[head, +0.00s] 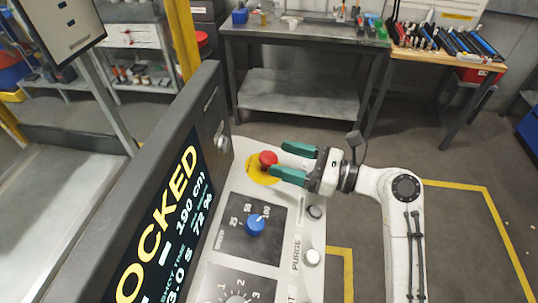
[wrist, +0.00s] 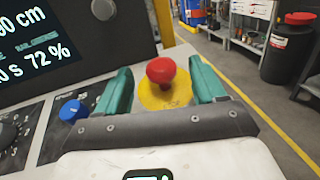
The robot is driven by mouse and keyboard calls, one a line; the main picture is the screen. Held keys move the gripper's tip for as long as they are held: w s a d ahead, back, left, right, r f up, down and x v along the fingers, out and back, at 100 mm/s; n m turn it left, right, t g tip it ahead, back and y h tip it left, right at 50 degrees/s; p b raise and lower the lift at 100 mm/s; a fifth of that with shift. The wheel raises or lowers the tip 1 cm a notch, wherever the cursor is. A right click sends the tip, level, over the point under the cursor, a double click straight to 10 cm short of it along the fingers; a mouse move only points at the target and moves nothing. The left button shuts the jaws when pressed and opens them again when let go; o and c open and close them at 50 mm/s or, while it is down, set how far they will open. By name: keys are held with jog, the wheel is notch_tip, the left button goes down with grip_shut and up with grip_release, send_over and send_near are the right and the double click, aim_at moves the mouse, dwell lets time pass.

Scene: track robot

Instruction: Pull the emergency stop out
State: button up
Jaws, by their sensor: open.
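The emergency stop is a red mushroom button (head: 268,160) on a round yellow plate (head: 259,173), at the far end of the light control panel in the head view. My gripper (head: 284,162) has green fingers and is open, coming in from the right, with its fingertips close to the button. In the wrist view the red button (wrist: 161,70) stands between the two green fingers (wrist: 160,90), with a visible gap on each side. The yellow plate (wrist: 165,92) lies behind and below it. I cannot tell whether the fingertips reach the button's depth.
A blue knob (head: 255,224) and white buttons (head: 312,257) sit on the panel nearer to me. A dark screen housing (head: 165,165) rises along the panel's left side. A workbench (head: 300,85) stands at the back. Open floor lies right of the panel.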

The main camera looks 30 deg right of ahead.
jog(key=shift+v, duration=2.3)
